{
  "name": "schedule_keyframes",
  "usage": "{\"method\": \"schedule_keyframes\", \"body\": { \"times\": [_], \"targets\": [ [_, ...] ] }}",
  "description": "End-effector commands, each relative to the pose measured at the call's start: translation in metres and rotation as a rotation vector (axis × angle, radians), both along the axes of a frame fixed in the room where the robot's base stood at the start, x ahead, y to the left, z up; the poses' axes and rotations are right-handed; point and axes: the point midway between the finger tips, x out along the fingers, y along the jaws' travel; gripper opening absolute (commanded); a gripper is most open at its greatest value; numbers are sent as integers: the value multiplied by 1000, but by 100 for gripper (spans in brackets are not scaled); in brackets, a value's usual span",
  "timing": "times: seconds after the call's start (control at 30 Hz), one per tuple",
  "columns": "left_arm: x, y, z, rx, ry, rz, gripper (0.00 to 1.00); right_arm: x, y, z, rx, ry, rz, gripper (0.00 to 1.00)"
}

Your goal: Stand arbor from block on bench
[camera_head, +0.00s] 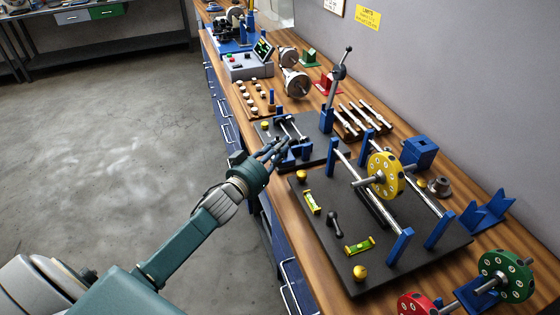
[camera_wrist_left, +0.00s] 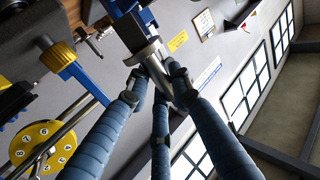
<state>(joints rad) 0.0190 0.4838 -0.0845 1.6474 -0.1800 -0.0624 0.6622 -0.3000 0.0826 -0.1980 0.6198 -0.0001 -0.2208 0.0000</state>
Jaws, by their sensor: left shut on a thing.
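My left gripper (camera_head: 283,148) is low over the dark plate (camera_head: 325,150) with blue supports, near the bench's front edge. In the left wrist view its blue fingers (camera_wrist_left: 160,75) are closed around a silver metal shaft (camera_wrist_left: 157,62), which looks like the arbor. The shaft's upper end is beside a dark block (camera_wrist_left: 131,33), and I cannot tell whether they touch. In the head view the fingers hide most of the held piece. Several other silver shafts lie on a wooden rack (camera_head: 349,132) toward the wall. My right gripper is not in view.
A balancing stand with a yellow disc (camera_head: 385,175) on rails is to the right of the gripper. A lever press (camera_head: 328,118) stands behind. Red (camera_head: 415,305) and green (camera_head: 507,276) discs are at the near end. The wooden bench (camera_head: 222,52) is crowded.

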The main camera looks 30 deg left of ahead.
Motion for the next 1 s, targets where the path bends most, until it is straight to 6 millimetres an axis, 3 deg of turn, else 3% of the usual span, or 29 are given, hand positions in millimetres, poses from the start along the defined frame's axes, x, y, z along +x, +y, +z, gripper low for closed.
{"method": "schedule_keyframes", "body": {
  "times": [0.1,0.53,0.8,0.83,0.9,1.0],
  "targets": [
    [0,0,-23,-1,-2,1,0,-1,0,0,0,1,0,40],
    [1,1,-71,0,-5,2,0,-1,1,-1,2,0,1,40],
    [1,0,-76,2,-6,-1,0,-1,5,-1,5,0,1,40],
    [0,0,-78,2,-2,0,23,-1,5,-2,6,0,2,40],
    [0,0,-78,2,-2,0,37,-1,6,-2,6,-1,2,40],
    [0,0,-78,2,-2,0,40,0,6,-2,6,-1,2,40]
  ]
}}
